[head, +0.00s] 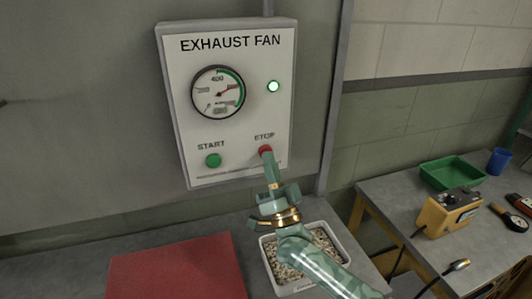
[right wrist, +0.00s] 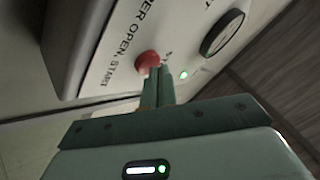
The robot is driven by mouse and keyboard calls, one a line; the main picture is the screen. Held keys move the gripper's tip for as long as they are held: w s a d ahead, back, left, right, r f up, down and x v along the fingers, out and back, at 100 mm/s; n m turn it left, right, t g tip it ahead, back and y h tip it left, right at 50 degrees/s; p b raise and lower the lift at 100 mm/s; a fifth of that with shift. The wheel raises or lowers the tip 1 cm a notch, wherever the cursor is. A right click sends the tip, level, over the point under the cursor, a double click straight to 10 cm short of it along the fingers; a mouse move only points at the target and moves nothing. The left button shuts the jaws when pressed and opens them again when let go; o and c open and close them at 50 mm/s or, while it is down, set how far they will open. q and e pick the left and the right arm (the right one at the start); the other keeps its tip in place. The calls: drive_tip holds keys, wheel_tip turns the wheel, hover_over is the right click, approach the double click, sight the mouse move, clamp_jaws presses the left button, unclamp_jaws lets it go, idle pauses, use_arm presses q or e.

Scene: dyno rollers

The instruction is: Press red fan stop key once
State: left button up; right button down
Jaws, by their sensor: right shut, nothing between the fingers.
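The red stop key (head: 265,150) is at the lower right of the exhaust fan panel (head: 180,110), under the word STOP. My right gripper (head: 268,158) is shut and empty, its fingertips right at the key's lower edge in the head view. In the right wrist view, the red key (right wrist: 147,60) shows just left of the closed fingertips (right wrist: 160,70). Whether they touch it I cannot tell. The green start key (head: 213,160) is to the left. The green lamp (head: 273,86) is lit. The gauge (head: 218,91) needle is off its low end. My left gripper is not in view.
A white tray of pale pellets (head: 335,241) stands on the bench under my right arm, beside a red mat (head: 175,272). On the right table are a green tray (head: 454,172), a yellow instrument (head: 447,214) and a blue cup (head: 499,161).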

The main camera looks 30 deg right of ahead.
drive_tip(key=shift+w, duration=0.2)
idle(0.5)
drive_tip(key=shift+s+a+p, duration=0.15)
drive_tip(key=shift+s+p, duration=0.3)
drive_tip(key=shift+s, duration=0.3)
drive_tip(key=s+p, duration=0.1)
drive_tip(key=s, duration=0.1)
drive_tip(key=s+a+p, duration=0.1)
drive_tip(key=s, duration=0.2)
drive_tip(key=shift+a, duration=0.1)
idle(0.8)
